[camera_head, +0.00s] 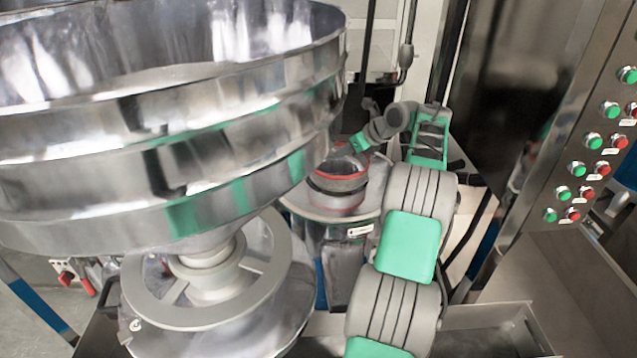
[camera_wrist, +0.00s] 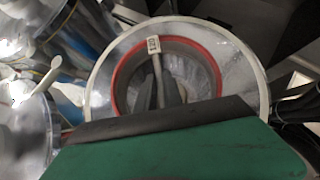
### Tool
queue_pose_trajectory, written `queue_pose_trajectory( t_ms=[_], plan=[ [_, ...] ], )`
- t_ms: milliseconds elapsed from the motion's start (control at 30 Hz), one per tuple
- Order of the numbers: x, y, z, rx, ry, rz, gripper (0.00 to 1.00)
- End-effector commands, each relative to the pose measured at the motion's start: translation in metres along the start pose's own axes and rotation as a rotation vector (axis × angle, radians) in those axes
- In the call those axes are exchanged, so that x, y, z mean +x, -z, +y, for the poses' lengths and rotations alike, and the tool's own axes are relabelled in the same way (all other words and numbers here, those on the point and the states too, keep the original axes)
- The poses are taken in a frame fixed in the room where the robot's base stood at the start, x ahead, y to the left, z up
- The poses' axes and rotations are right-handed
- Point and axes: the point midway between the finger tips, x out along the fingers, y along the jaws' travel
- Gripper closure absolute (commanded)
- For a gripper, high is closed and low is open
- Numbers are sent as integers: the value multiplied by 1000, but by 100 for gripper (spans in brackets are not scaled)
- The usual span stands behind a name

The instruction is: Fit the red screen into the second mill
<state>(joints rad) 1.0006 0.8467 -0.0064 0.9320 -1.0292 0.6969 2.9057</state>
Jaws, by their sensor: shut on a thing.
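The red screen (camera_wrist: 118,88) shows in the wrist view as a red-rimmed ring over the round steel top of the second mill (camera_wrist: 106,66). A pale strip with a white tag (camera_wrist: 153,43) runs into the ring. My gripper (camera_wrist: 165,88) is shut on the red screen, its dark fingers inside the ring outline; the exact contact is hard to see. In the head view the screen's red band (camera_head: 342,177) is at the mill's top (camera_head: 318,214), beside my gripper (camera_head: 358,146). I cannot tell whether the screen is fully seated.
A large steel hopper (camera_head: 170,150) fills the left of the head view and hides part of the mill. A steel panel with green and red buttons (camera_head: 590,140) stands at the right. A steel counter (camera_head: 570,280) lies below it. A pale handle (camera_wrist: 45,78) shows at the wrist view's left.

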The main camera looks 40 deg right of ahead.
Motion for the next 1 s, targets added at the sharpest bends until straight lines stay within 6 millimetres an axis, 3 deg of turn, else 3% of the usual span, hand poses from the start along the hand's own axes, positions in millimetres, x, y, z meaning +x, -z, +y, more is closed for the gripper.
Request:
queue_pose_trajectory(
  t_ms=[133,600,867,900,1000],
  plan=[
    [7,6,1,0,0,-2,100],
    [66,65,0,1,-1,-1,100],
    [70,70,-2,-1,3,-3,100],
    [70,72,-2,1,2,-1,85],
    [70,72,-2,2,2,-1,77]
  ],
)
